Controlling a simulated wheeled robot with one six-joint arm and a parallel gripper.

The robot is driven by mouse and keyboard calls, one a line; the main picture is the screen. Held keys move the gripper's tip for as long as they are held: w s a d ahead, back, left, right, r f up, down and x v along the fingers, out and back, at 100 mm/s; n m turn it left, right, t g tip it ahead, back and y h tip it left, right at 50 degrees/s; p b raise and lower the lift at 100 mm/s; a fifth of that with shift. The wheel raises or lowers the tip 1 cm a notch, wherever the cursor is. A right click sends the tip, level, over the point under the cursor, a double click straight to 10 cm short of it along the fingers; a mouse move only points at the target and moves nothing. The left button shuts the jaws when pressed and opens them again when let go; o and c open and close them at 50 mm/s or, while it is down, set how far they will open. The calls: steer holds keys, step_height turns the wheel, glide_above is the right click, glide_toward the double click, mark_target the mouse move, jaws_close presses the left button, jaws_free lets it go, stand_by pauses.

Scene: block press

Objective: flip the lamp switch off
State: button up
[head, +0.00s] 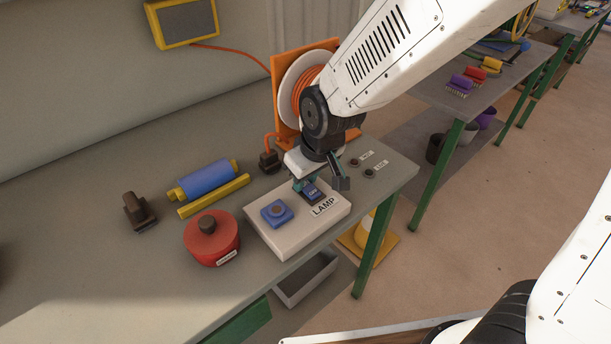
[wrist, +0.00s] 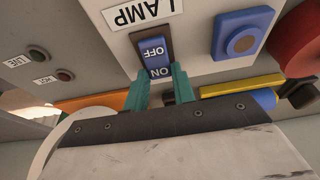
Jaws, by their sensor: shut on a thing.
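The lamp switch (head: 313,194) is a blue rocker in a dark frame on a pale box (head: 290,240), beside a LAMP label (head: 325,206). In the wrist view the switch (wrist: 152,50) shows the words OFF and ON, with ON at the end nearest my gripper. My gripper (head: 305,185) is over the switch. In the wrist view its teal fingertips (wrist: 160,72) stand at either side of the ON end and are shut on it. The head view partly hides this contact behind the gripper. Which way the rocker is tilted is hard to tell.
A blue button (head: 277,212) sits on the same box. A red round canister (head: 211,240) stands to the left. A blue roller (head: 206,180) and yellow bar (head: 214,196) lie behind. Two small labelled buttons (head: 369,173) are at right, near the bench edge. An orange cable reel (head: 296,90) stands behind.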

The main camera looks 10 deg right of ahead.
mark_target(314, 192)
steer(key=o, duration=1)
steer(key=v, duration=0.7)
steer(key=shift+d+r, duration=0.1)
steer(key=shift+r, duration=0.3)
steer(key=shift+s, duration=0.1)
steer(key=s+d+r+m, duration=0.2)
steer(key=s+d+r, duration=0.1)
steer(key=s+d, duration=0.3)
steer(key=s+d+r+m+g+h, duration=0.1)
steer(key=s+d+r+m, duration=0.1)
steer(key=s+d, duration=0.4)
steer(key=s+d+r+m+h, duration=0.1)
steer(key=s+d+r+m, duration=0.1)
steer(key=s+d+r, duration=0.2)
steer(key=shift+s+d+m+g, duration=0.15)
steer(key=shift+s+d, duration=0.2)
steer(key=shift+d, duration=0.3)
steer(key=shift+s+d+m+g, duration=0.1)
steer(key=shift+s+d, duration=0.25)
steer(key=shift+d, duration=0.35)
steer(key=shift+s+d+m+g, duration=0.15)
steer(key=shift+s+d, duration=0.2)
steer(key=shift+d, duration=0.3)
